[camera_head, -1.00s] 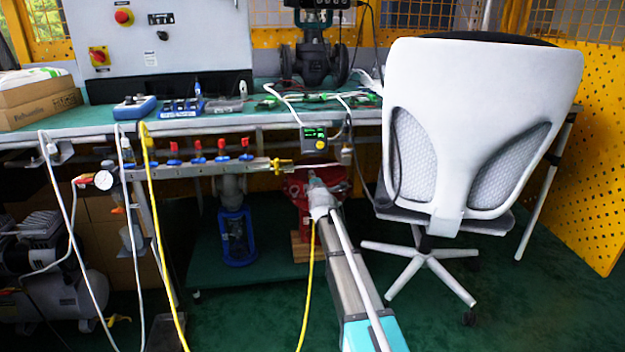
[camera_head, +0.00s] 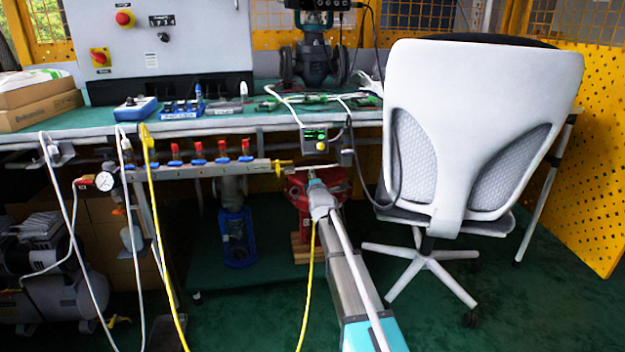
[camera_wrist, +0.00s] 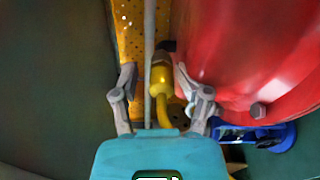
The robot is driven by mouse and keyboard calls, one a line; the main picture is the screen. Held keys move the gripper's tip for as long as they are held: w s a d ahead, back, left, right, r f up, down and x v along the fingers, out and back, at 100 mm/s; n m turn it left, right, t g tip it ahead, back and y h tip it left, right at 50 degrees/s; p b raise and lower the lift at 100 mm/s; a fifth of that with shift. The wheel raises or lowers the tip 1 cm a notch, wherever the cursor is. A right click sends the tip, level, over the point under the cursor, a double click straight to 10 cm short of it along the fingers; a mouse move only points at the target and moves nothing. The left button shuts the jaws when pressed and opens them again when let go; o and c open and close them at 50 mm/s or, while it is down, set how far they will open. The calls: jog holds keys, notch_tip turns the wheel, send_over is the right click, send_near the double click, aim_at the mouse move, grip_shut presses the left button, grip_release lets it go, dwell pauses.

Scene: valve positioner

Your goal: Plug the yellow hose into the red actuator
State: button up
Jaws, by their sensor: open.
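The red actuator (camera_wrist: 240,50) fills the right of the wrist view; in the head view its red body (camera_head: 328,183) is under the table, partly behind my arm. The yellow hose's brass-yellow connector (camera_wrist: 161,76) points up the wrist view, close beside the actuator. Its tip is at a dark part by the actuator; I cannot tell how deeply it is seated. My gripper (camera_wrist: 155,82) is open, with one finger on each side of the connector and visible gaps. In the head view the yellow hose (camera_head: 308,275) hangs from the gripper's area to the floor.
A grey bar (camera_wrist: 149,60) runs beside the connector. A blue part (camera_wrist: 265,136) is at lower right. The white chair (camera_head: 480,120) stands right of my arm. The table (camera_head: 60,128) is above, with a manifold (camera_head: 210,169) below its edge. Another yellow hose (camera_head: 157,220) hangs left.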

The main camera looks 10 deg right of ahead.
jog(key=s, duration=1.2)
dwell(0.4)
jog(key=s+m+g+p, duration=1.8)
jog(key=s+m, duration=0.1)
jog(key=s, duration=1.6)
notch_tip(320, 180, up, 37)
jog(key=p, duration=3.7)
jog(key=shift+a+p, duration=0.2)
jog(key=shift+p, duration=0.2)
